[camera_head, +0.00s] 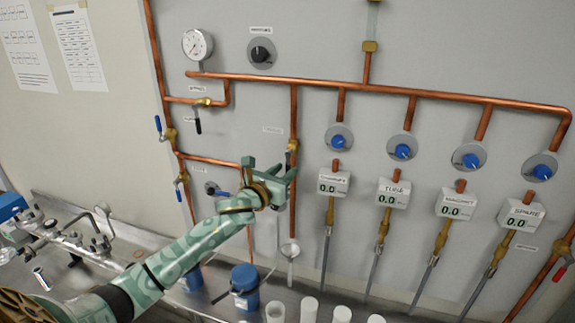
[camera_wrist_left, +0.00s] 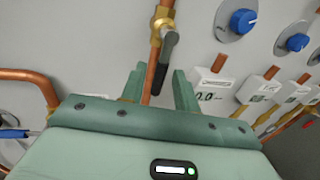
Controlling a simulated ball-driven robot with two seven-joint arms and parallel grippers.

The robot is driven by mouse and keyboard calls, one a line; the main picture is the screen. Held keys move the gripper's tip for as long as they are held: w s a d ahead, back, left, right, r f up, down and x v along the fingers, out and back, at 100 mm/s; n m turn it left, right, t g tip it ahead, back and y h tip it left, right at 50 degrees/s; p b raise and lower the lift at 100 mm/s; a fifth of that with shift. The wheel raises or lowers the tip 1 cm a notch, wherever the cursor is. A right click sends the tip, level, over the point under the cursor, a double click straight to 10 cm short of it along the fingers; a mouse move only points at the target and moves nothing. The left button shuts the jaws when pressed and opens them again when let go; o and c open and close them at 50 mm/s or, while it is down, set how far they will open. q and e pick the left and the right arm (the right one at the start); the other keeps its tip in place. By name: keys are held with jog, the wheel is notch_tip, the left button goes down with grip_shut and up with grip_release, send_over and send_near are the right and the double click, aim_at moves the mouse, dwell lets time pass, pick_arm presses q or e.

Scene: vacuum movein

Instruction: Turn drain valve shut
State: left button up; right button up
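A brass valve (camera_head: 292,147) sits on a vertical copper pipe in the middle of the panel; I take it for the drain valve, as its small label is too blurred to read. In the left wrist view its brass body (camera_wrist_left: 158,24) shows at the top, with a dark grey lever (camera_wrist_left: 164,62) hanging down, roughly along the pipe. My left gripper (camera_head: 270,166) is raised at this pipe, just below the valve body. In the left wrist view its two fingers (camera_wrist_left: 158,88) are spread apart, with the pipe and lever end seen between them; contact cannot be told. My right gripper is not in view.
A pressure gauge (camera_head: 197,44) and a black knob (camera_head: 261,53) are on the panel above. Blue knobs (camera_head: 403,151) and digital readouts (camera_head: 394,195) are to the right. Blue-lidded containers (camera_head: 245,277), white cups (camera_head: 309,308) and a metal manifold (camera_head: 70,238) stand on the bench.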

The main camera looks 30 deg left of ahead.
pick_arm(q)
jog(key=shift+w, duration=1.4)
jog(key=shift+s, duration=0.1)
grip_shut()
jog(key=shift+a, duration=0.15)
